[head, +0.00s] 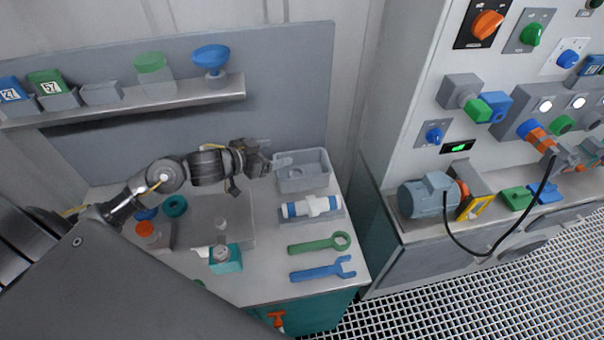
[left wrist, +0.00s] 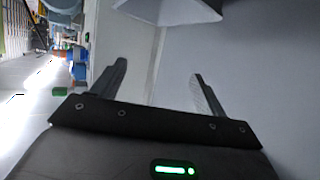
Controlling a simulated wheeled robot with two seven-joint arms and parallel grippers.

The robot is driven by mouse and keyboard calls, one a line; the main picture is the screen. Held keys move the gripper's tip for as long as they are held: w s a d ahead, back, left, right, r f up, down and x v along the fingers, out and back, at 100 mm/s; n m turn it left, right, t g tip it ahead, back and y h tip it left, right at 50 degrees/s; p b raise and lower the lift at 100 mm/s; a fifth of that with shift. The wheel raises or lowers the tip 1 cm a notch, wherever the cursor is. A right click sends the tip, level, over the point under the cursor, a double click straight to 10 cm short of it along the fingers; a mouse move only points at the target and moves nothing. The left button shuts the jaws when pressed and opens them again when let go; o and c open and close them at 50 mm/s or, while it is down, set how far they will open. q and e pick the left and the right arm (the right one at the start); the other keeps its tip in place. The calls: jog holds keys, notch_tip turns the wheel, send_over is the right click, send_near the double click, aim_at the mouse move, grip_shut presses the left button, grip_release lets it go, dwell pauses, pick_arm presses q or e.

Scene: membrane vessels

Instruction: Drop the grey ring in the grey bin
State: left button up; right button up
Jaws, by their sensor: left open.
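The grey bin (head: 322,179) stands at the back right of the workbench, open at the top. My left gripper (head: 276,153) is at the bin's left rear side in the head view, with a fingertip overlapping the rim in the picture. Its height above the rim is hard to tell. In the left wrist view the two fingers (left wrist: 158,88) are spread apart with nothing between them. Part of the bin's inside is hidden. My right gripper is not in view.
A blue-and-white cylinder (head: 311,206) lies in front of the bin. A green wrench (head: 318,244) and a blue wrench (head: 322,270) lie nearer. A teal ring (head: 175,206) sits left. A shelf (head: 190,96) runs along the back wall above my arm.

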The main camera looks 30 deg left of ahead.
pick_arm(q)
jog(key=shift+v, duration=2.35)
